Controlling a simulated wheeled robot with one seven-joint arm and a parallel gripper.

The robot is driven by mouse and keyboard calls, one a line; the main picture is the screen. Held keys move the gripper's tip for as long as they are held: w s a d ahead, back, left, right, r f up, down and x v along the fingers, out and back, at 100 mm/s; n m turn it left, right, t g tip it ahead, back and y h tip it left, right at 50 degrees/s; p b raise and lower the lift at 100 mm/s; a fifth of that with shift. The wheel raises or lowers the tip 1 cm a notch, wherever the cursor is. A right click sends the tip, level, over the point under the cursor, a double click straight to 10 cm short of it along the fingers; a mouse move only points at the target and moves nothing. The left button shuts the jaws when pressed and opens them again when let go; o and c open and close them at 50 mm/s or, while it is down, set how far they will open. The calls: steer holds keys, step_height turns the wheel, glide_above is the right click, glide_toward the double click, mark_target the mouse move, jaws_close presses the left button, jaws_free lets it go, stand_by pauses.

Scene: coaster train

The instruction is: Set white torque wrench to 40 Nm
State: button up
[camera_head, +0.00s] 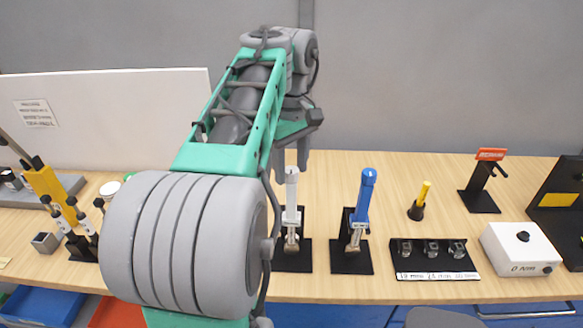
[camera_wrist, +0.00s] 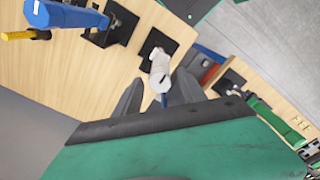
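The white torque wrench (camera_head: 291,195) stands upright in a black stand (camera_head: 292,262) at the middle of the table, its top partly hidden by my gripper. In the wrist view its white end (camera_wrist: 160,80) lies between my two fingers, which look spread apart. My gripper (camera_wrist: 156,90) is open, with a visible gap to the wrench on the left side. In the head view my gripper (camera_head: 294,152) is just above or at the wrench's top; contact cannot be told. No scale value is readable.
A blue torque wrench (camera_head: 364,200) stands close on the right; it also shows in the wrist view (camera_wrist: 65,16). Further right are a yellow-handled tool (camera_head: 424,194), a black socket tray (camera_head: 435,262) and a white box (camera_head: 520,247). A yellow tool (camera_head: 52,190) stands left.

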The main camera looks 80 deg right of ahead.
jaws_close()
stand_by(0.3)
steer(key=shift+m, duration=0.7)
stand_by(0.6)
steer(key=m, duration=0.2)
steer(key=shift+m, duration=0.4)
steer(key=m, duration=0.8)
steer(key=shift+m, duration=1.8)
